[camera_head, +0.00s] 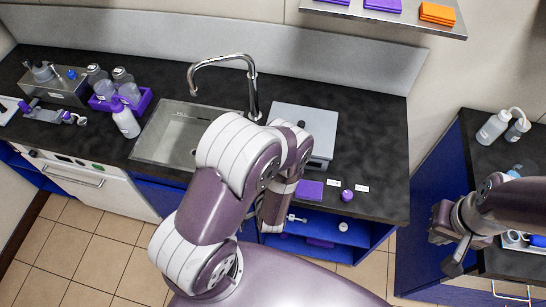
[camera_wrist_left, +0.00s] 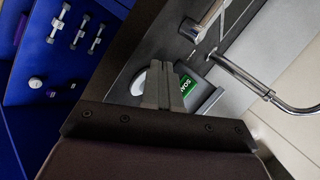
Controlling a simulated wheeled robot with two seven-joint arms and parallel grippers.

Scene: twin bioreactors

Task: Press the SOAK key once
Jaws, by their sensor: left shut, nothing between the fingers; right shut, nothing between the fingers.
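In the left wrist view, a green key or panel with pale lettering (camera_wrist_left: 187,86) lies right beside the tips of my left gripper (camera_wrist_left: 163,82). The lettering is too small and tilted to read surely. The left gripper is shut and empty; I cannot tell whether its tips touch the green surface. In the head view, my left arm hides that gripper and the front of the grey box-shaped device (camera_head: 308,122) on the counter. My right gripper (camera_head: 453,262) is shut and empty, at the right near the side counter.
A steel sink (camera_head: 168,145) with a curved tap (camera_head: 250,75) is left of the device. A purple pad (camera_head: 311,189) and purple knob (camera_head: 347,195) lie near the counter's front edge. A purple bottle caddy (camera_head: 145,99) stands at the left. Bottles (camera_head: 493,127) stand on the right counter.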

